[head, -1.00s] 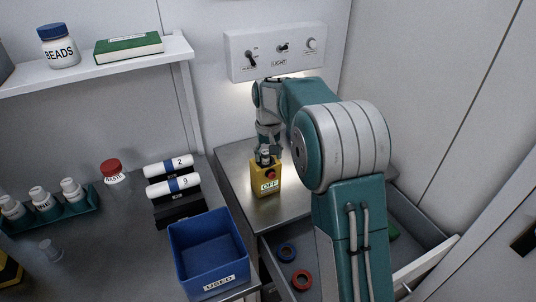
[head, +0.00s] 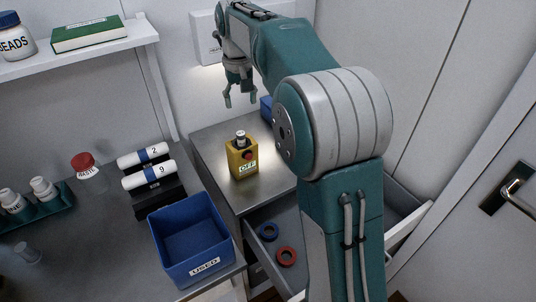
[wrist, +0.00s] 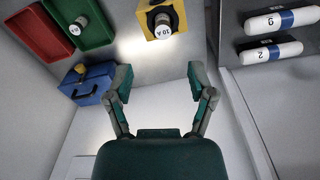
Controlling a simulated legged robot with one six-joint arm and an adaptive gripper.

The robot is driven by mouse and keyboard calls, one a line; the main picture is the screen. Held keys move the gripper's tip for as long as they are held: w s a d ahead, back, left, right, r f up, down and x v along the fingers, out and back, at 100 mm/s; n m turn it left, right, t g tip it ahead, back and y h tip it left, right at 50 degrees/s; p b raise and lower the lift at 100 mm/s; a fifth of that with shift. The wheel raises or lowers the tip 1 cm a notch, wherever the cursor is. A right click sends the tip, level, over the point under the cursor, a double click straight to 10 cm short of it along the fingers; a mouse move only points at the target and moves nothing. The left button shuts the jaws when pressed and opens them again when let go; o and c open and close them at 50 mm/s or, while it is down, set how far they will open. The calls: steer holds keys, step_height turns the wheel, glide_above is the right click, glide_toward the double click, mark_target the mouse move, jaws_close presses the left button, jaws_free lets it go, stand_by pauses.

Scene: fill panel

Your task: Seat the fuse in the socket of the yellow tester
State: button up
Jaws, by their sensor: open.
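The yellow tester (head: 243,161) stands on the metal counter, with a red button and an OFF label on its front. A fuse (head: 240,138) with a pale body stands upright on its top, apparently in the socket; how deep it sits I cannot tell. In the wrist view the fuse (wrist: 163,26) reads 10 A, and the tester (wrist: 179,15) is cut off at the top edge. My gripper (head: 241,98) is open and empty, above and behind the tester, apart from the fuse. Its spread fingers (wrist: 160,84) show in the wrist view with nothing between them.
A green tray (wrist: 95,38) holding another small cylinder, a red tray (wrist: 38,38) and a blue toolbox (wrist: 88,82) lie beside the tester. A blue USED bin (head: 192,240) stands front left.

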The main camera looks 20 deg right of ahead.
steer(key=s+r+t, duration=0.1)
steer(key=s+r, duration=0.2)
steer(key=s, duration=0.5)
steer(key=s+f+t, duration=0.2)
steer(key=s+f, duration=0.1)
steer(key=s, duration=0.8)
steer(key=s+f+t, duration=0.2)
steer(key=s+f, duration=0.1)
steer(key=s, duration=0.9)
steer(key=shift+f, duration=0.15)
steer(key=shift+s, duration=0.1)
